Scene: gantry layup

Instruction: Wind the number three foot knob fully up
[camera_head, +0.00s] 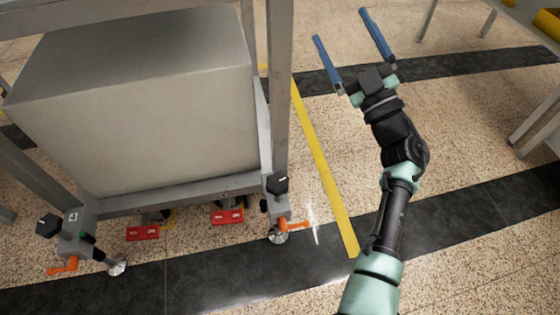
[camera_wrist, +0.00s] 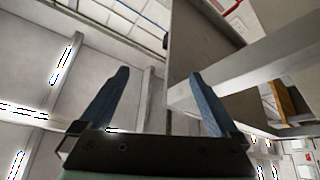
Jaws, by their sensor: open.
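Two foot assemblies show at the base of the grey frame in the head view. The left one bears a label reading 4 (camera_head: 73,216), with a black knob (camera_head: 48,225), an orange lever (camera_head: 62,266) and a round metal pad (camera_head: 117,268). The right one has a black knob (camera_head: 278,184), an orange lever (camera_head: 293,225) and a round pad (camera_head: 278,238) at the floor. I cannot read a number 3 on it. My gripper (camera_head: 340,24) is open and empty, raised right of the frame, away from both knobs. In the wrist view its blue fingers (camera_wrist: 158,73) point upward, with no knob visible.
A large grey box (camera_head: 140,110) fills the frame, whose right post (camera_head: 280,90) stands between box and arm. Red pedals (camera_head: 228,216) sit under the lower rail. A yellow floor line (camera_head: 322,165) runs beside the frame. Open floor (camera_head: 470,130) lies to the right.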

